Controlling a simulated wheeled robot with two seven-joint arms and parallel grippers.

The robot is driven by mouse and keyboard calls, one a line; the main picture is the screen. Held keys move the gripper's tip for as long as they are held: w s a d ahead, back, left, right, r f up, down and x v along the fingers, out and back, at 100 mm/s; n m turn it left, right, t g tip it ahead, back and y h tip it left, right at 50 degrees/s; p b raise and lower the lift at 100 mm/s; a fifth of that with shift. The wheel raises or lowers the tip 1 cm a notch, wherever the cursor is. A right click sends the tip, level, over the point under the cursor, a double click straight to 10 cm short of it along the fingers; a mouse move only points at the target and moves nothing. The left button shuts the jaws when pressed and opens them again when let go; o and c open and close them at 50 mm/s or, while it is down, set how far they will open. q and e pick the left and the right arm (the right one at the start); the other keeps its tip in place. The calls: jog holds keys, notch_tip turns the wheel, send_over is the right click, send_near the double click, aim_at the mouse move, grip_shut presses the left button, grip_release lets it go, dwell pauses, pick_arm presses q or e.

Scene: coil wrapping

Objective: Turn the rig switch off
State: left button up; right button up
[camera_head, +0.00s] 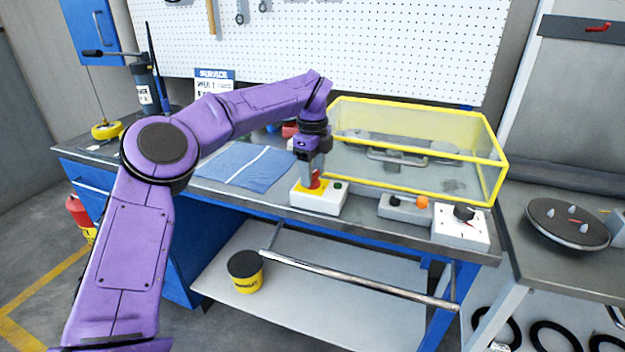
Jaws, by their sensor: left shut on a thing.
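A white switch box (322,203) with a yellow top plate, a red knob (317,182) and a small green button (338,185) sits near the front edge of the bench. My left gripper (313,176) points down over it and is shut on the red knob; its fingers partly hide the knob. A grey box with a black part and an orange lamp (421,202) stands to the right. Further right is a white box (461,229) with a black dial knob. No label says which is the rig switch. My right gripper is not in view.
A yellow-framed clear guard (497,165) stands behind the boxes. A blue cloth (246,168) lies left of my gripper. A metal rail (350,277) runs below the bench front. A round dark plate (567,225) lies on the right table.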

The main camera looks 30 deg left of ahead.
pick_arm(q)
jog(key=shift+n+b, duration=0.7)
jog(key=shift+n, duration=0.3)
jog(key=o, duration=1)
jog(key=shift+o, duration=0.2)
notch_tip(320, 180, up, 10)
jog(key=p, duration=0.3)
jog(key=shift+r, duration=0.25)
